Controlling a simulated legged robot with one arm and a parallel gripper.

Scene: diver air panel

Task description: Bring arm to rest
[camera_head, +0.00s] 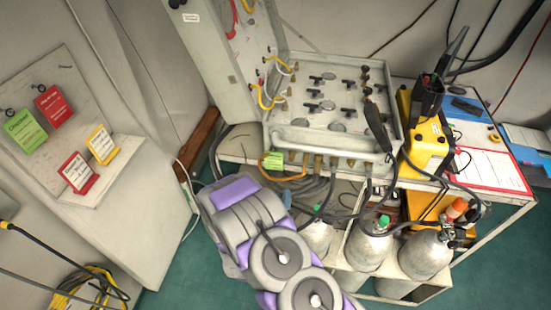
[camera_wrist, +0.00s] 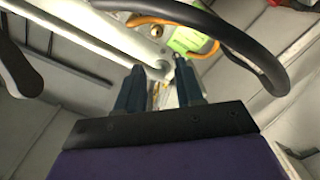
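My arm, with purple and grey links, shows in the head view at the lower middle, in front of the panel cart. Its end is hidden there behind its own links. In the wrist view my gripper (camera_wrist: 158,82) has two dark fingers with a clear gap between them, so it is open. I see nothing held between the fingers; a pale, yellowish background shows through the gap. A green tag (camera_wrist: 190,40) and an orange hose (camera_wrist: 150,20) are beyond the fingertips, and a thick black hose (camera_wrist: 245,45) crosses the upper right of that view.
The open air panel case (camera_head: 330,145) stands on a cart (camera_head: 510,203) with gas cylinders (camera_head: 425,255) below. A yellow device (camera_head: 425,140) stands right of the case. A tag board (camera_head: 85,130) is at left. Green floor (camera_head: 180,280) is clear between board and arm.

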